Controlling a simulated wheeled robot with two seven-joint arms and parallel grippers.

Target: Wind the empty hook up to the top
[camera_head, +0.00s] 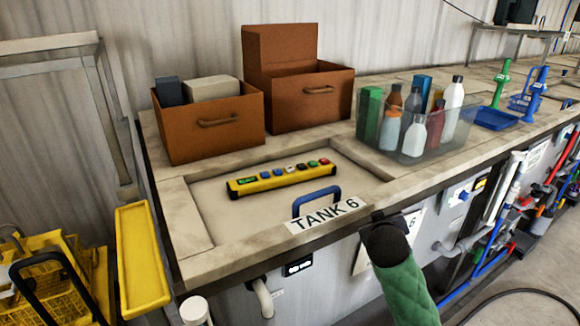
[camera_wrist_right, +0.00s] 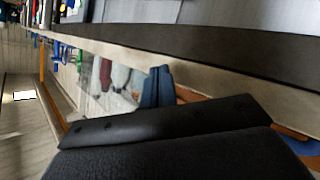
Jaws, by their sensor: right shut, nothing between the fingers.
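No hook shows in either view. A yellow push-button pendant (camera_head: 280,178) with a row of several coloured buttons lies on the pale lid of tank 6 (camera_head: 218,222). My right gripper (camera_head: 377,215) is at the tank's front edge, right of the TANK 6 label (camera_head: 327,215) and in front of the pendant, apart from it. Its fingers look small and dark in the head view. In the right wrist view the gripper (camera_wrist_right: 157,85) shows its fingers together, with nothing between them. My left gripper is out of view.
A blue handle (camera_head: 317,198) stands up from the lid. Two brown boxes (camera_head: 308,98) are behind it, and a clear bin of bottles (camera_head: 410,135) is to the right. A yellow tray (camera_head: 142,258) and yellow baskets (camera_head: 50,275) are at the left.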

